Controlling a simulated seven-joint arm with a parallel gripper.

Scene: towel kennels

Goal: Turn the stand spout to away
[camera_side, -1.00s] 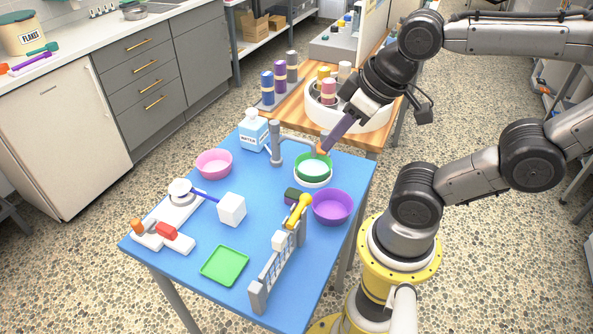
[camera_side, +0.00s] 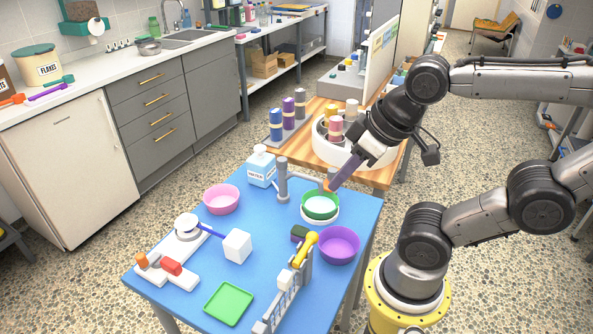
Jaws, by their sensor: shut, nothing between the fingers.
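The stand (camera_side: 283,182) is a grey post on the blue table, beside the white water bottle. Its spout (camera_side: 305,176) is a thin grey arm reaching right from the top of the post, with its end over the green bowl (camera_side: 320,206). The green bowl has a pale inside and sits on a white base. My gripper (camera_side: 330,186), purple with an orange tip, is shut and empty. It points down and left at the spout's outer end. The tip covers part of that end, and I cannot tell whether they touch.
A water bottle (camera_side: 261,168) stands left of the post. A pink bowl (camera_side: 221,199) and a purple bowl (camera_side: 339,245) stand nearby. A white railing (camera_side: 287,290) with a yellow handle (camera_side: 306,246) is in front. A wooden table (camera_side: 301,147) with colored cylinders adjoins behind.

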